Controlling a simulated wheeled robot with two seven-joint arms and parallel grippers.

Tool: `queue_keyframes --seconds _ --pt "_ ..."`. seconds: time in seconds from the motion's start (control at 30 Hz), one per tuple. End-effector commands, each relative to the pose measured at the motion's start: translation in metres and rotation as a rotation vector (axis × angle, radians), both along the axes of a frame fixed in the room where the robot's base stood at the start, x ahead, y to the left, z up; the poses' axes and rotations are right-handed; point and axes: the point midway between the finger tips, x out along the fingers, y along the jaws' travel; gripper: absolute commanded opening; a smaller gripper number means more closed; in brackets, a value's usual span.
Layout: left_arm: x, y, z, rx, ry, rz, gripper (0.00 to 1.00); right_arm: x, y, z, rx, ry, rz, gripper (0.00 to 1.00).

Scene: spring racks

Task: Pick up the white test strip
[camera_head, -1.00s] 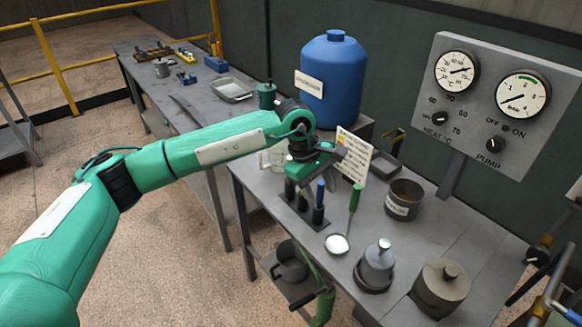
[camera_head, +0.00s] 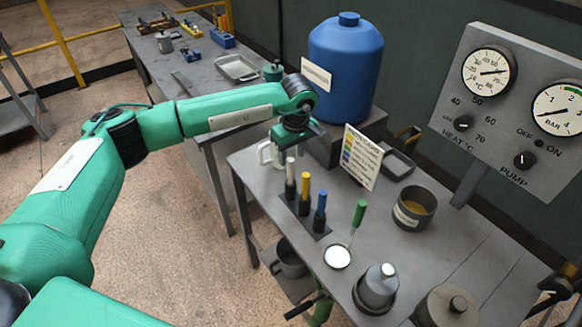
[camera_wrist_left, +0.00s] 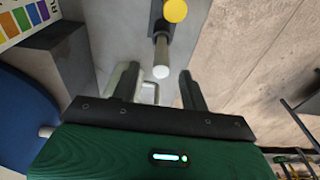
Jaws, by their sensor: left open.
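The white test strip (camera_head: 291,168) stands upright in a dark holder at the far left end of a short row, beside the yellow (camera_head: 305,186) and blue (camera_head: 320,203) ones. My left gripper (camera_head: 292,145) is open and empty, just above and behind the white strip's top. In the left wrist view the white strip (camera_wrist_left: 161,62) shows ahead of the open fingers (camera_wrist_left: 160,85), its pale end roughly in line with the gap between them. I cannot tell whether it is within the jaws. My right gripper does not show.
A colour card (camera_head: 361,157) stands right of the gripper, with a blue tank (camera_head: 345,68) behind. A white mug (camera_head: 265,153) is close on the left.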

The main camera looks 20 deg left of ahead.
Motion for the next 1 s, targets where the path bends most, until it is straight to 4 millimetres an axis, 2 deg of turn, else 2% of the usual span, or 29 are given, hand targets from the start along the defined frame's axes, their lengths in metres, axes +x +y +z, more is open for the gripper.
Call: queue_keyframes --seconds 0.17,0.23,0.33,0.5,0.63,0.9,1.0 --pt "0.001 0.001 -0.013 0.001 -0.001 0.0 0.45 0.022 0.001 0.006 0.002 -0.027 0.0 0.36" --pt "0.0 0.001 -0.016 0.0 0.001 0.0 0.45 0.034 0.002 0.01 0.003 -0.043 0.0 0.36" --pt "0.0 0.002 -0.024 0.001 0.003 0.0 0.45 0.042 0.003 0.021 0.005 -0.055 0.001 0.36" --pt "0.0 0.004 -0.046 0.0 0.003 0.0 0.45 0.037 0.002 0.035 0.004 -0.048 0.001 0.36" --pt "0.002 0.006 -0.061 0.0 0.001 0.001 0.45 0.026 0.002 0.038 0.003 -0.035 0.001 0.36" --pt "0.002 0.006 -0.065 -0.001 -0.001 0.0 0.45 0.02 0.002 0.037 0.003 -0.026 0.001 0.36" --pt "0.002 0.006 -0.065 -0.001 -0.001 0.0 0.27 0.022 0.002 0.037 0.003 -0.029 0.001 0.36"
